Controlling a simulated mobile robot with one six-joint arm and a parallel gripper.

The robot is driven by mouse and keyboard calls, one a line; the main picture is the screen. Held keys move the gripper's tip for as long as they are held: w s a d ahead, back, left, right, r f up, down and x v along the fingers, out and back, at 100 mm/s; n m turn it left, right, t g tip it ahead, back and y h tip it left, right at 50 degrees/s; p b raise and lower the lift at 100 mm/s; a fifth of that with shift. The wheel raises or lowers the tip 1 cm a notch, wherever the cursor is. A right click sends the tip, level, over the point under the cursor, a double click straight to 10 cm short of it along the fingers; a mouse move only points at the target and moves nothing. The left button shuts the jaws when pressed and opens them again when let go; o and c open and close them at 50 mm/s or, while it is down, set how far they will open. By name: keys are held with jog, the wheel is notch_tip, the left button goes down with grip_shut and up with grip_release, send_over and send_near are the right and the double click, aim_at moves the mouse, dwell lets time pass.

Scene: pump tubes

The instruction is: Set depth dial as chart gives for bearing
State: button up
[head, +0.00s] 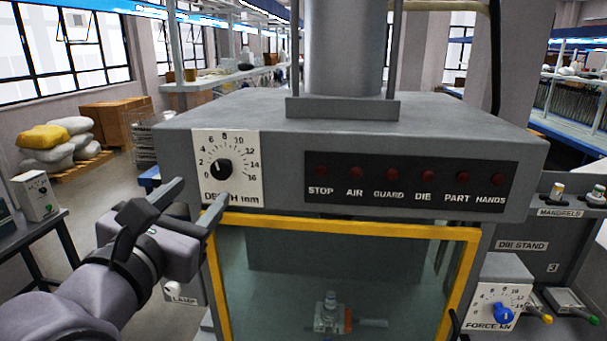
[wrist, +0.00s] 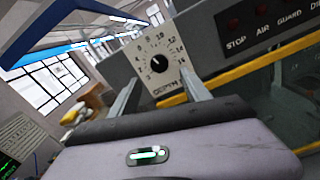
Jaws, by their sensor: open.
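The depth dial (head: 220,169) is a black knob on a white plate marked "DEPTH mm", scaled 0 to 16, on the press's front left. It also shows in the wrist view (wrist: 158,63), between my fingers. Its pointer is too small to read surely. My gripper (head: 201,191) is open and empty, its fingers apart, in front of the plate's lower part. In the wrist view the fingers of my gripper (wrist: 161,88) point up toward the dial. No bearing chart can be made out.
A yellow-framed guard window (head: 340,230) lies below the dial, with a small fixture (head: 332,317) behind it. A row of dim red lamps (head: 408,175) is right of the dial. The blue force dial (head: 503,314) is at lower right.

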aim_at(219, 174)
jog(key=w, duration=0.7)
jog(key=shift+w+d, duration=0.25)
jog(key=shift+w, duration=0.1)
jog(key=shift+c, duration=0.3)
grip_shut()
jog(key=shift+m+b, duration=0.3)
jog(key=shift+b, duration=0.15)
